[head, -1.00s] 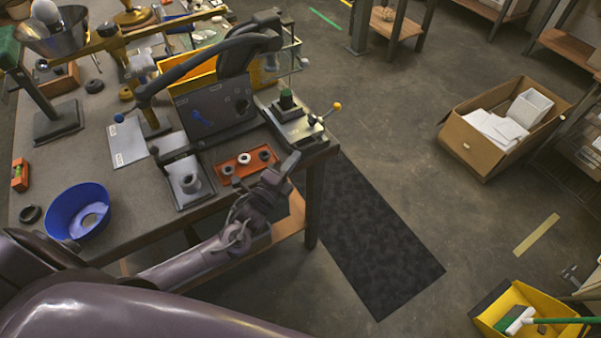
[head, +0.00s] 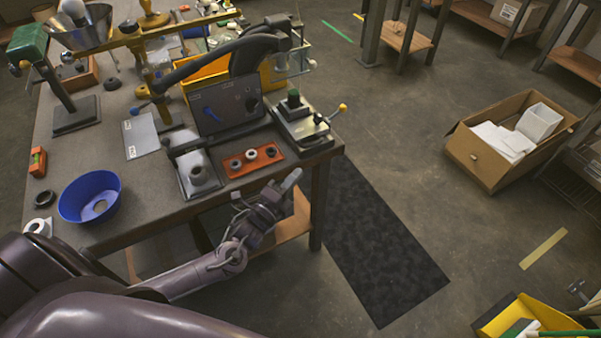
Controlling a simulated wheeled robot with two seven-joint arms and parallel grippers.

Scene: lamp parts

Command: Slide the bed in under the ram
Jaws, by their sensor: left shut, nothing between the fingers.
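A grey sliding plate with a pale block on it, seemingly the bed (head: 198,174), lies near the front table edge, left of the orange tray. Behind it stands a press-like machine with a curved black arm (head: 262,52) and a long handle reaching left. Its ram cannot be made out clearly; the bed looks in front of the machine, not under the arm. My left gripper (head: 291,181) is shut and empty, beyond the table's front edge, right of and apart from the bed. My right gripper is not in view.
A dark panel with a blue switch (head: 224,108) stands behind the bed. An orange tray (head: 265,161) with dark and pale rings lies close right. A fixture with a yellow-knobbed lever (head: 305,130) occupies the right corner. A blue bowl (head: 90,190) stands left; bare tabletop lies between.

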